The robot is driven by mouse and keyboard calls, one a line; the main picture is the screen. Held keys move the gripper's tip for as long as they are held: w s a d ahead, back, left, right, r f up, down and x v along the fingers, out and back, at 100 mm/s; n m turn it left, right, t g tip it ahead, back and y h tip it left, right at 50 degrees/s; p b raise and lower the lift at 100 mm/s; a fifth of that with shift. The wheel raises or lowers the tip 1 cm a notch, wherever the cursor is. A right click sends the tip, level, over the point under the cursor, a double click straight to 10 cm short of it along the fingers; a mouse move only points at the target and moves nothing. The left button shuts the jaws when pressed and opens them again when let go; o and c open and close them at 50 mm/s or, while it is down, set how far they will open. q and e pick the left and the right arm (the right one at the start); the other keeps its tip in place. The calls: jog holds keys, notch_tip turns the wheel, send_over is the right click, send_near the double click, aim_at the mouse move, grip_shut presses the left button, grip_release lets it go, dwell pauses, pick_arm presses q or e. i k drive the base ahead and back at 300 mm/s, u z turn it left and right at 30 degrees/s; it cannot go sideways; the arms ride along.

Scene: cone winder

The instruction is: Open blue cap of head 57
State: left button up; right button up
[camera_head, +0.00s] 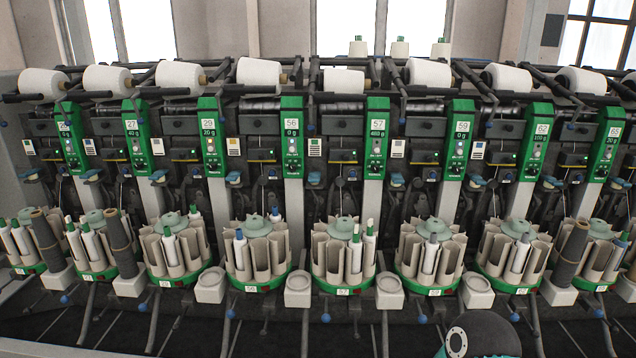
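The green panel of head 57 (377,140) stands right of centre, with the number 57 near its top and a display reading below it. A small blue cap-like part (314,178) sits on the dark mechanism to the left of this panel. It is too small to tell whether it is open or shut. Neither of my grippers is in view.
Neighbouring heads 56 (292,140) and 59 (459,140) stand on either side. White cones (343,81) line the top. Cream square holders (299,289) stand between magazines. A dark rounded part with a pale ring (484,336) shows at the bottom right; I cannot tell what it is.

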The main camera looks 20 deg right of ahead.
aim_at(314, 176)
jog(key=z, duration=0.4)
jog(key=i, duration=1)
jog(key=u, duration=0.35)
